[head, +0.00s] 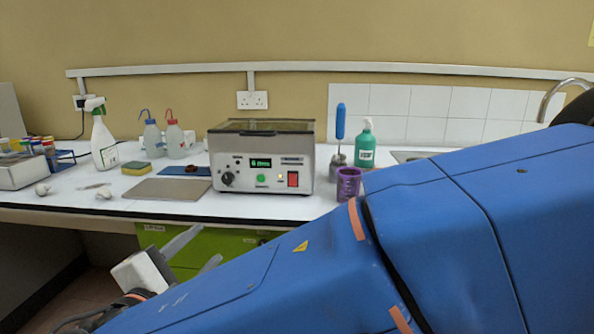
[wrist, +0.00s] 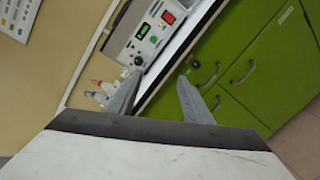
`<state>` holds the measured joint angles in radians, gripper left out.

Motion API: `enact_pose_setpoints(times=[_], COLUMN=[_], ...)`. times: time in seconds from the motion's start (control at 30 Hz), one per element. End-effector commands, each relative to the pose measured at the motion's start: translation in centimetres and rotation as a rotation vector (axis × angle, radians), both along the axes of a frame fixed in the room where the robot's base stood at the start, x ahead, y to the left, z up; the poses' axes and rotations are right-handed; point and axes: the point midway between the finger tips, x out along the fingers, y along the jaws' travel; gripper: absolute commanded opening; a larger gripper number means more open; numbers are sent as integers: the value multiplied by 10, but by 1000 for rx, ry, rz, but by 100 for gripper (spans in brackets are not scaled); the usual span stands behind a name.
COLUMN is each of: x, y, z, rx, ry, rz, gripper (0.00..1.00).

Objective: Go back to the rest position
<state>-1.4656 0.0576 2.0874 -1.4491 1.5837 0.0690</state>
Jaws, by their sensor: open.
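My gripper (head: 196,252) is open and empty in front of the bench, at the lower left of the head view. Its two grey fingers stand apart with nothing between them. In the wrist view my gripper (wrist: 160,95) shows the same two spread fingers, with the bench edge and green cabinet doors behind them. My blue arm crosses the lower right of the head view and hides part of the bench front and the sink area.
A metal bath (head: 262,158) with a lit display stands mid-bench. A purple cup (head: 348,184), a green pump bottle (head: 365,146), wash bottles (head: 174,138) and a spray bottle (head: 103,140) stand around it. Green cabinets (wrist: 262,62) lie below the bench.

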Motion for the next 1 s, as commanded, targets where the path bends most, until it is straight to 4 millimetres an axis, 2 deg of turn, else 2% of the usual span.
enact_pose_setpoints(times=[0.27,0.4,0.53,0.77,1.0], x=[38,60,71,73,55], y=[-68,-125,-179,-266,-341], z=[-12,-23,-37,-61,-85], rx=[51,108,175,319,506], ry=[108,194,277,406,513], rz=[-130,-236,-338,-507,-669], gripper=[46,46,46,46,46])
